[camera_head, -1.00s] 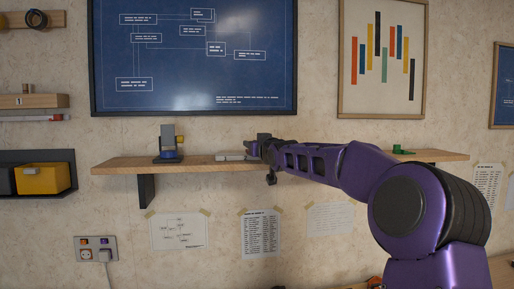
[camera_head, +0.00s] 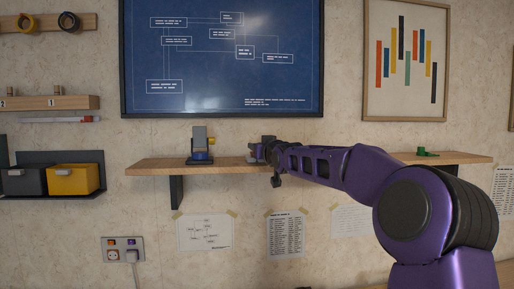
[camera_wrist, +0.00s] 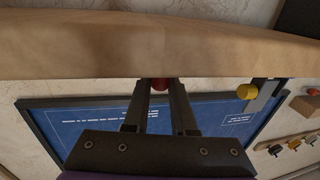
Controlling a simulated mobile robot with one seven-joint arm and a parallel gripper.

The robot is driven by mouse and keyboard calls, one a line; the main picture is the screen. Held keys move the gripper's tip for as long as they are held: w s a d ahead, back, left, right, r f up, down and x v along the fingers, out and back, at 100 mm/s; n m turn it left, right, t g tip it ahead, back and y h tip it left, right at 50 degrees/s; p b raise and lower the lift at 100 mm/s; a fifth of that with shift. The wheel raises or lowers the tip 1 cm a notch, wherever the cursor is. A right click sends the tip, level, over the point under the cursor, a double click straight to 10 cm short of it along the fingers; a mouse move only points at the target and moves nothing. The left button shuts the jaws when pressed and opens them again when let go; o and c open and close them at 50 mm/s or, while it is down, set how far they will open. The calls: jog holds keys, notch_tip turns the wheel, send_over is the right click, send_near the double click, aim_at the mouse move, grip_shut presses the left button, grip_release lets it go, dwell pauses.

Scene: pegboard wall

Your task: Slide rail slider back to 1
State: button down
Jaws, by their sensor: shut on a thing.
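My gripper (camera_head: 257,152) is at the shelf, a little right of the grey and blue device with a yellow knob. In the wrist view, my gripper (camera_wrist: 160,86) has its two fingers close together around a small red piece (camera_wrist: 159,84) by the shelf edge. Most of this piece is hidden, and I cannot tell whether it is the rail slider. A wooden rail (camera_head: 70,103) on the wall at the left bears the labels 2 and 1. No slider is clear on it.
The wooden shelf (camera_head: 150,168) carries the grey and blue device (camera_head: 200,147) and a green item (camera_head: 427,153). Black and yellow bins (camera_head: 74,180) hang at the left. A blueprint (camera_head: 180,95) is above the shelf. The shelf between my arm and the green item looks clear.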

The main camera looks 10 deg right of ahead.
jog(key=shift+a, duration=0.45)
jog(key=c, duration=0.7)
grip_release()
jog(key=shift+a, duration=0.1)
jog(key=shift+c, duration=0.2)
